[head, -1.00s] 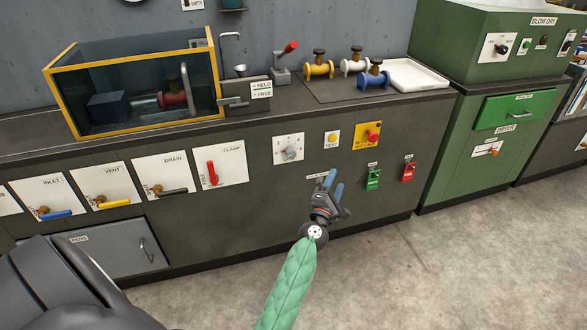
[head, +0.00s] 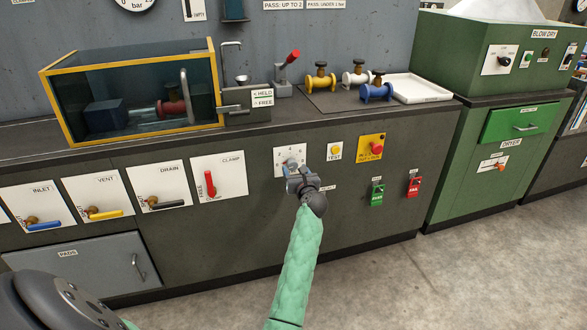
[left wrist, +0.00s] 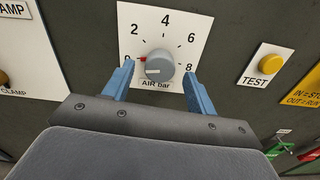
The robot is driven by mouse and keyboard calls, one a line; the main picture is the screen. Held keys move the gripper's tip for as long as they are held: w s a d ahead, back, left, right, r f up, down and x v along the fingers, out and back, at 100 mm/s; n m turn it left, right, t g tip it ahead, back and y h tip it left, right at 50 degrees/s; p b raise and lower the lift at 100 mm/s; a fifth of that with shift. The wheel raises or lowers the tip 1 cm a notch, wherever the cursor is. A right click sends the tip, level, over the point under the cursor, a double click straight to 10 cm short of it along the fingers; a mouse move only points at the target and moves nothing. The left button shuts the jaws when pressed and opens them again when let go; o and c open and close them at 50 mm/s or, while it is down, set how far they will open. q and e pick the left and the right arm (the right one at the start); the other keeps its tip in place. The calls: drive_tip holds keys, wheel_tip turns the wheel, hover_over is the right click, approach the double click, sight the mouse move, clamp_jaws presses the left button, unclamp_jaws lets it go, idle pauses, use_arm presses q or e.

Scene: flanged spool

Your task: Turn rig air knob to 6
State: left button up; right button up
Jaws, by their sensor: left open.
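The air knob (left wrist: 160,68) is a grey round dial on a white plate (left wrist: 190,18) labelled AIR bar, with marks from 0 to 8. Its red pointer is at the 0 mark, on the left. In the head view the plate (head: 282,155) is on the dark cabinet front, and my gripper partly covers the knob. My left gripper (left wrist: 158,88) is open, with one blue finger to each side of the knob's lower part. The fingers look apart from the knob; how far they are from the panel is hard to tell. My right gripper is not in view.
A yellow TEST button (head: 335,150) and a red button on a yellow plate (head: 377,148) are right of the knob. The red CLAMP lever (head: 210,184) is to its left. Green (head: 377,194) and red (head: 414,186) switches are lower right. A gauge (head: 135,3) hangs above.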

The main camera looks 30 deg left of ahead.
use_arm(q)
drive_tip(key=shift+x, duration=1.35)
drive_tip(key=shift+c, duration=0.3)
